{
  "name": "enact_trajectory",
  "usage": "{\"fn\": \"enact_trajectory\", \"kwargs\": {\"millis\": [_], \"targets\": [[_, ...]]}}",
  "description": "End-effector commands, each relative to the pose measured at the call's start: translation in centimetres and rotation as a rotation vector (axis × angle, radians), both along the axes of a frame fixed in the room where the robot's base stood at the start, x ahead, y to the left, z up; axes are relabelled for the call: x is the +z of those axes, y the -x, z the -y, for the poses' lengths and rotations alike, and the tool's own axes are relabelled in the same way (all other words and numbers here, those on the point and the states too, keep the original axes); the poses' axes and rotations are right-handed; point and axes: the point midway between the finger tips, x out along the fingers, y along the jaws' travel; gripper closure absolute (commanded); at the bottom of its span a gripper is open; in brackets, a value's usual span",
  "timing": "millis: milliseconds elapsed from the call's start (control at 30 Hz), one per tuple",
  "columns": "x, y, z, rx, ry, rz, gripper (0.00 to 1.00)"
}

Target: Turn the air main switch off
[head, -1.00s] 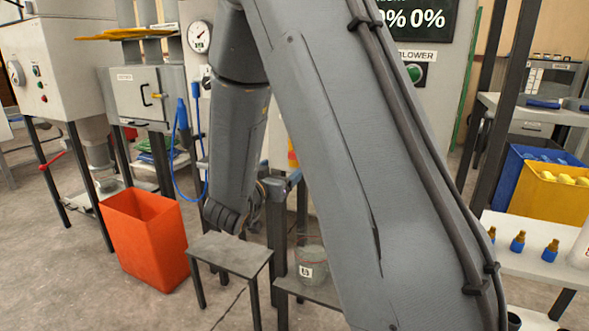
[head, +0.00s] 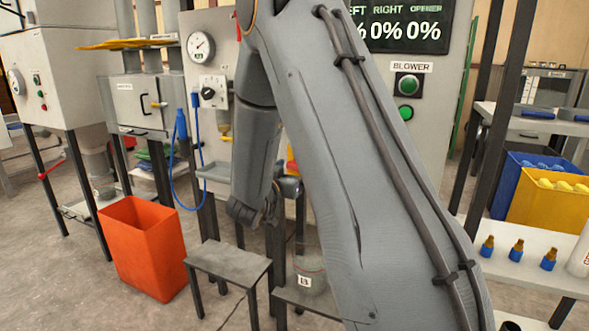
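A black rotary knob (head: 208,93) on a pale square plate is on the grey panel, under a round pressure gauge (head: 201,46). It looks like the air main switch, but its label is too small to read. Its pointer position is unclear. My arm hangs just to the right of the knob, apart from it in the picture. The end of my arm points down below the panel's small ledge. My gripper's fingers cannot be made out there.
A blue hose (head: 180,140) hangs left of the knob. A green blower button (head: 410,85) is on the panel's right side. An orange bin (head: 140,250) and a small grey table (head: 228,262) stand in front. A bucket (head: 308,275) sits on a low stand.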

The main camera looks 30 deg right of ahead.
Motion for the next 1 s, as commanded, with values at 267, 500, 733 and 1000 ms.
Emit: {"fn": "enact_trajectory", "kwargs": {"millis": [267, 500, 733, 1000], "targets": [[-0.01, 0.01, -0.03, 0.0, 0.0, 0.0, 0.52], [0.0, 0.02, -0.05, 0.0, 0.005, -0.006, 0.63], [0.06, 0.03, -0.08, 0.0, 0.048, -0.063, 0.63], [0.2, -0.05, -0.15, 0.001, 0.171, -0.223, 0.63]]}}
